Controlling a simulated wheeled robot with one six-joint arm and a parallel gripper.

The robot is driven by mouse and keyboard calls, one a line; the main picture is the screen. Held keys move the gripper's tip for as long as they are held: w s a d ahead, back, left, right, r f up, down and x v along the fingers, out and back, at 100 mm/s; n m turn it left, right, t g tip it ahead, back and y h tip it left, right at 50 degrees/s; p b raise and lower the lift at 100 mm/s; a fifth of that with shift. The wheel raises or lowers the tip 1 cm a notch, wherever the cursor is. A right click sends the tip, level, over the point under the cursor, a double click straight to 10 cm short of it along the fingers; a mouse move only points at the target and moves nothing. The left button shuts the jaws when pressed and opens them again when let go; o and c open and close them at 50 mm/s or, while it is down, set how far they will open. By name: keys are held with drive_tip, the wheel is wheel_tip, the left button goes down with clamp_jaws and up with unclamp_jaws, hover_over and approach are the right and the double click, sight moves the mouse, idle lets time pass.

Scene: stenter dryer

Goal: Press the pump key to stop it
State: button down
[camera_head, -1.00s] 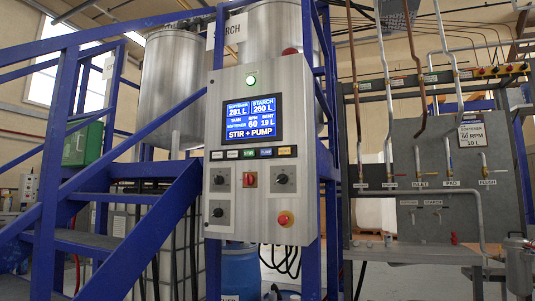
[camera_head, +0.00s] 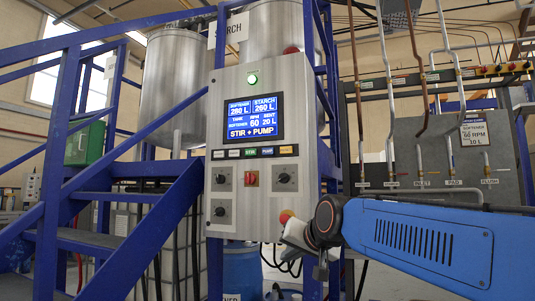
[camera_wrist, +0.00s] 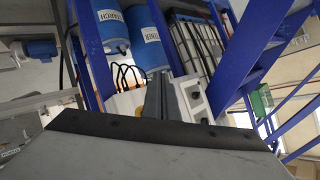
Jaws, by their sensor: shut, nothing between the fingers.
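The pump key (camera_head: 267,151) is the blue key in the row under the screen (camera_head: 253,118) of the grey control panel (camera_head: 229,195). The screen reads "STIR + PUMP", with 20 L sent. My gripper (camera_wrist: 163,82) is shut and empty in the wrist view, its dark fingers in front of the panel's lower part. In the head view my blue arm comes in from the right. Its wrist end is at the panel's lower right, below and to the right of the pump key, apart from it. The fingers are not clear there.
The red emergency stop (camera_head: 286,215) is partly covered by my wrist. Knobs and a red switch (camera_head: 251,179) sit below the keys. Blue stair rails (camera_head: 150,115) stand left, and a pipe board (camera_head: 450,170) right. Blue drums (camera_wrist: 148,40) show in the wrist view.

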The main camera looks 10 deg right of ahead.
drive_tip(key=w+a+r+m+t, duration=0.1)
drive_tip(key=w+r+m+t, duration=0.1)
drive_tip(key=w+r, duration=0.5)
drive_tip(key=w+a+r+m+t, duration=0.2)
drive_tip(key=w+r, duration=0.5)
drive_tip(key=r, duration=0.7)
drive_tip(key=w+a+r+m+t+y, duration=0.1)
drive_tip(key=w+r+t, duration=0.3)
drive_tip(key=r, duration=0.7)
drive_tip(key=w, duration=0.2)
drive_tip(key=shift+w+a+m, duration=0.2)
drive_tip(key=shift+w+m, duration=0.2)
approach(264, 150)
drive_tip(key=shift+w+a+r, duration=0.2)
drive_tip(key=shift+w+a, duration=0.1)
drive_tip(key=shift+w, duration=0.4)
drive_tip(key=shift+w+a+r, duration=0.25)
drive_tip(key=shift+w+a, duration=0.05)
drive_tip(key=shift+w, duration=0.4)
drive_tip(key=shift+w+a+r, duration=0.2)
drive_tip(key=shift+w+a, duration=0.1)
drive_tip(key=shift+w, duration=0.4)
drive_tip(key=shift+w+d, duration=0.15)
drive_tip(key=shift+w+d, duration=0.15)
drive_tip(key=shift+w, duration=0.05)
drive_tip(key=shift+w+d, duration=0.25)
drive_tip(key=shift+w, duration=0.15)
drive_tip(key=shift+s, duration=0.1)
drive_tip(key=shift+s+a, duration=0.55)
drive_tip(key=shift+s, duration=0.1)
